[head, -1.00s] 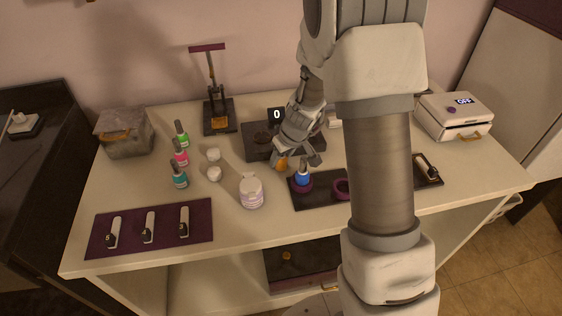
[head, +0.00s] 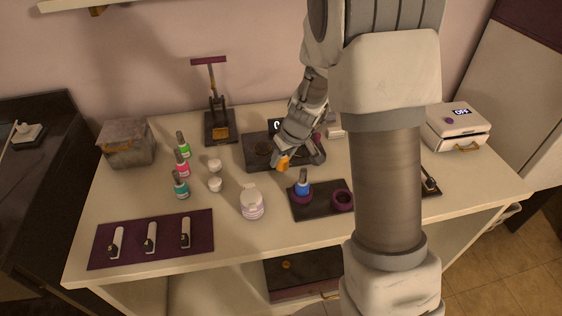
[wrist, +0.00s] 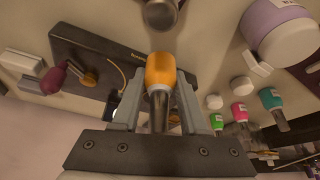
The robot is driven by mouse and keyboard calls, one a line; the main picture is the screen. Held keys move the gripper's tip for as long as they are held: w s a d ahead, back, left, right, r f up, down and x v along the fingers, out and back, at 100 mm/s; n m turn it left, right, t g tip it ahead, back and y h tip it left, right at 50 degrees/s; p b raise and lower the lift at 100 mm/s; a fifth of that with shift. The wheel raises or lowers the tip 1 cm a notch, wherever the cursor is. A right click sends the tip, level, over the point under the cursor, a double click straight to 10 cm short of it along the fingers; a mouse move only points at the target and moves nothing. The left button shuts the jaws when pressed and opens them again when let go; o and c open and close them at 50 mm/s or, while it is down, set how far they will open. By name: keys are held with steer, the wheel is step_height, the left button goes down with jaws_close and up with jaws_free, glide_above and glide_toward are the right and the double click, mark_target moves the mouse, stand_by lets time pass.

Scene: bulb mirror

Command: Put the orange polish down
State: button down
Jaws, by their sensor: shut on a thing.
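My gripper (head: 286,156) is shut on the orange polish (head: 283,163) and holds it over the middle of the table, in front of the dark board with the display. In the wrist view the orange polish (wrist: 160,75) sits between the two fingers (wrist: 160,110), its orange end pointing away from the palm. Whether it touches the table cannot be told. A blue polish (head: 302,184) stands in a purple ring on a dark holder (head: 322,211), just right of my gripper. A second purple ring (head: 342,200) there is empty.
Green (head: 182,143), pink (head: 182,161) and teal (head: 180,186) polishes stand at left, beside two white jars (head: 215,184). A larger lidded jar (head: 252,204) stands at front centre. A purple mat (head: 150,240) holds three small items.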

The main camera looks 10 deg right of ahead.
steer(key=s+d+r, duration=0.6)
steer(key=d+r, duration=0.1)
steer(key=d, duration=0.3)
steer(key=w+d+r+m+h+p, duration=0.1)
steer(key=w+d+r+p, duration=0.2)
steer(key=w+r+p, duration=0.95)
steer(key=w+d+r+m+p, duration=0.25)
steer(key=r+p, duration=0.25)
steer(key=r, duration=1.4)
steer(key=w+d+r+m+h+p, duration=0.1)
steer(key=w+d+r+p, duration=0.2)
steer(key=w+r+p, duration=0.9)
steer(key=w+a+f, duration=0.1)
steer(key=a, duration=0.2)
steer(key=w+a+f, duration=0.1)
steer(key=a, duration=0.2)
steer(key=w+a+f+b, duration=0.1)
steer(key=a, duration=0.2)
steer(key=shift+a+f, duration=0.3)
steer(key=shift+f, duration=2)
steer(key=shift+f, duration=0.1)
steer(key=shift+f, duration=0.15)
steer(key=shift+c, duration=2.2)
jaws_free()
